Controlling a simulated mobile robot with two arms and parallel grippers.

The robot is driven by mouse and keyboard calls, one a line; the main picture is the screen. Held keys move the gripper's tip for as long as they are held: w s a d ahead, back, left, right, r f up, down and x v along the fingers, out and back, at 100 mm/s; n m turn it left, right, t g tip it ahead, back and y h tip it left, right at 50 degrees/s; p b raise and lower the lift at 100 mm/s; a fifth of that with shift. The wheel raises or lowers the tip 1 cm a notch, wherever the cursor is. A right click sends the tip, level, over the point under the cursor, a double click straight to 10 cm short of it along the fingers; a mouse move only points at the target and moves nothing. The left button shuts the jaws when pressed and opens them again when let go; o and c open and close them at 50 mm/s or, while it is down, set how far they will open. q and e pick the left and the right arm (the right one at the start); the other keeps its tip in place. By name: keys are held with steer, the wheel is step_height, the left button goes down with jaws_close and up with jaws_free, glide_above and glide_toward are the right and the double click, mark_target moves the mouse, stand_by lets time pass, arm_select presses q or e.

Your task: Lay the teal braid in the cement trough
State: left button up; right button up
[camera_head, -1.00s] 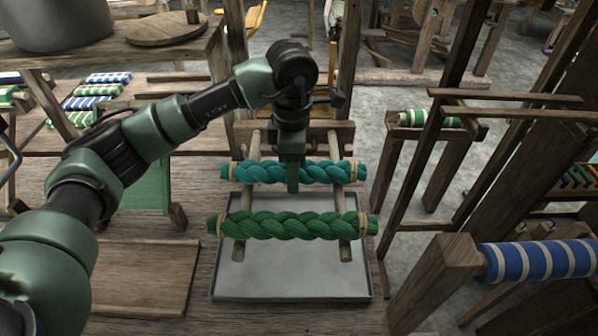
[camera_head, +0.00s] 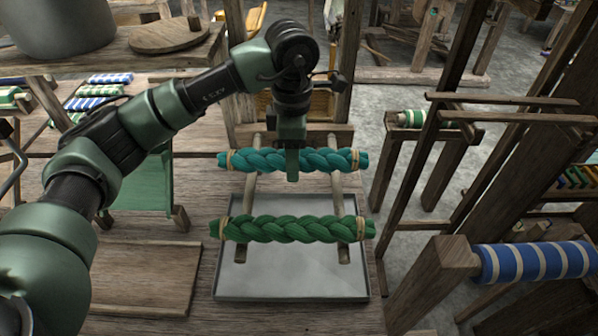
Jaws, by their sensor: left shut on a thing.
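The teal braid (camera_head: 325,160), tied with tan bands near its ends, lies level across the picture. My left gripper (camera_head: 292,166) comes down from above and is shut on the braid near its middle, hiding a small part of it. The braid appears over the upper part of two wooden rails (camera_head: 340,192); I cannot tell whether it touches them. The cement trough is a shallow grey tray (camera_head: 290,280) with a thin rim, below the rails in the picture. My right gripper is not in view.
A green braid (camera_head: 295,230) lies across the same rails, over the trough. A wooden post (camera_head: 440,268) with a blue striped roll (camera_head: 535,262) stands at the right. Loom uprights rise beside it. A wooden board (camera_head: 145,275) lies left of the trough.

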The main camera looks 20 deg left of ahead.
arm_select(q)
steer(key=shift+r+p, duration=2)
steer(key=shift+r, duration=2.2)
steer(key=shift+f, duration=0.1)
